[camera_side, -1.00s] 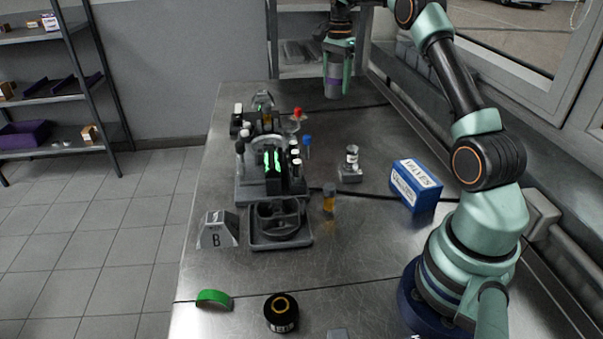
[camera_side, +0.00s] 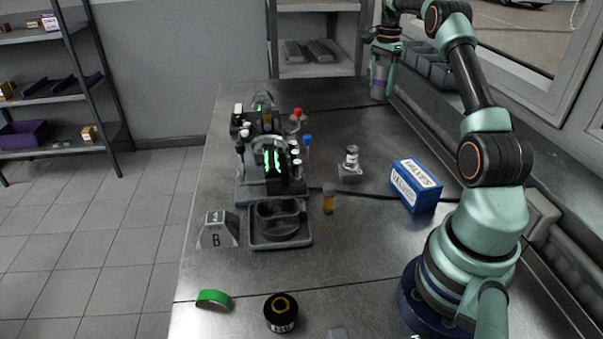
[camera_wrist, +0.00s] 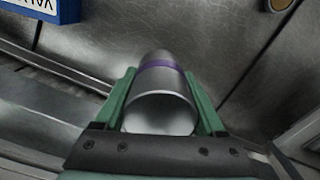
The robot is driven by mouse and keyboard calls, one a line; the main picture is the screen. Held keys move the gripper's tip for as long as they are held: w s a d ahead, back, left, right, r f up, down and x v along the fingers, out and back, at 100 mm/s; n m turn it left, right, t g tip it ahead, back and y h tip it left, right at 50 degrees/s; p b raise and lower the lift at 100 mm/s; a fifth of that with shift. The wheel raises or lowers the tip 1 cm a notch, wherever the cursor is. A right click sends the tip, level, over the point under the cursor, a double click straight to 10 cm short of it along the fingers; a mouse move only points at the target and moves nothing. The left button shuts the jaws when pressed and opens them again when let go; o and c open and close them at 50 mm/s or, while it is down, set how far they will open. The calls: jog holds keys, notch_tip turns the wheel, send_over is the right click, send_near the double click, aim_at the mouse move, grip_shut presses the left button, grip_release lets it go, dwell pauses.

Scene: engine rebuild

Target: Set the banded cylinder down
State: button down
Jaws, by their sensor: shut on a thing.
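The banded cylinder (camera_side: 378,84) is silver-grey with a purple band. It is between the green fingers of my gripper (camera_side: 382,72), at the far right end of the metal bench in the side view. In the wrist view the cylinder (camera_wrist: 160,92) lies between both fingers of my gripper (camera_wrist: 165,100), its pale round end toward the camera and its purple band further off. My gripper is shut on it. The cylinder looks upright in the side view; whether its lower end touches the bench I cannot tell.
A blue valves box (camera_side: 416,185) stands mid-right on the bench and shows top left in the wrist view (camera_wrist: 40,8). An engine assembly (camera_side: 268,160) stands at centre left, with a grey tray (camera_side: 280,243) before it. Grey bins (camera_side: 440,70) line the right wall. The far bench is mostly clear.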

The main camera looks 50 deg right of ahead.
notch_tip(320, 180, down, 16)
dwell(0.6)
jog(key=shift+f, duration=0.15)
grip_release()
jog(key=shift+f, duration=0.1)
